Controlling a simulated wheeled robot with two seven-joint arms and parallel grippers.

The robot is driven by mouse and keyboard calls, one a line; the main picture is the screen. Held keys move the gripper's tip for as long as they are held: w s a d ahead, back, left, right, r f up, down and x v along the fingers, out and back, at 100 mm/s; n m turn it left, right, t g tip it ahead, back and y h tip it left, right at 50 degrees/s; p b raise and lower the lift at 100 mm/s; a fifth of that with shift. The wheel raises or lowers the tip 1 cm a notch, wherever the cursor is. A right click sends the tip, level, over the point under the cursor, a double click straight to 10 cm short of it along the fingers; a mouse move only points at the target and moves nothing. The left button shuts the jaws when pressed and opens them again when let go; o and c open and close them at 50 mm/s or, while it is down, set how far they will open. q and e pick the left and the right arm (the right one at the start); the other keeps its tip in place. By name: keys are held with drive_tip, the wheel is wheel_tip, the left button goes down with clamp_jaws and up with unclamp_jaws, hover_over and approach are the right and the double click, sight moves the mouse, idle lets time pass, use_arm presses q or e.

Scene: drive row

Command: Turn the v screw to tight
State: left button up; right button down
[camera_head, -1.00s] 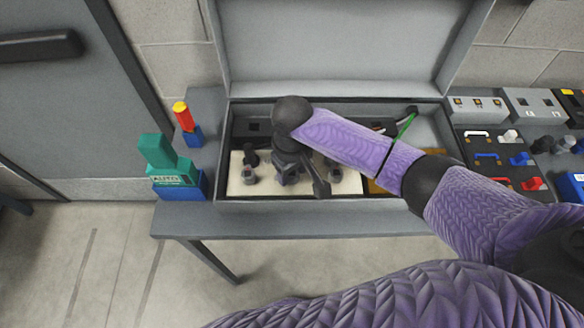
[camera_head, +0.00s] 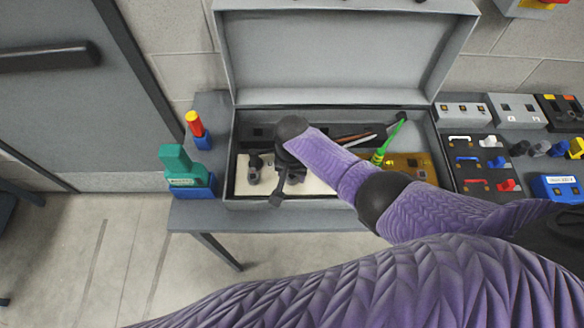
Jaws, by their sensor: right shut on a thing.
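A cream plate (camera_head: 322,187) with dark terminals sits in the front left of the open grey case (camera_head: 340,204). One dark terminal (camera_head: 253,170) stands at the plate's left end. My right gripper (camera_head: 289,174) points down over the plate's middle and is shut on what appears to be the v screw there. The screw itself is hidden beneath the gripper and wrist, so its tightness does not show. My left gripper is out of view.
A green screwdriver (camera_head: 380,156) and a brownish board (camera_head: 412,163) are in the case, right of my forearm. A teal and blue device (camera_head: 184,168) stands at the bench's left. Panels with colored switches (camera_head: 483,162) are at right. The raised lid (camera_head: 345,50) stands behind.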

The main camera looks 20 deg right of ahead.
sight(292, 178)
drive_tip(key=m+p, duration=0.1)
drive_tip(key=m, duration=0.2)
drive_tip(key=shift+r, duration=0.1)
drive_tip(key=shift+m, duration=0.9)
drive_tip(key=shift+m+p, duration=0.3)
drive_tip(key=shift+w, duration=0.1)
drive_tip(key=shift+c, duration=1.4)
unclamp_jaws()
wheel_tip(292, 178, up, 10)
drive_tip(key=p, duration=0.6)
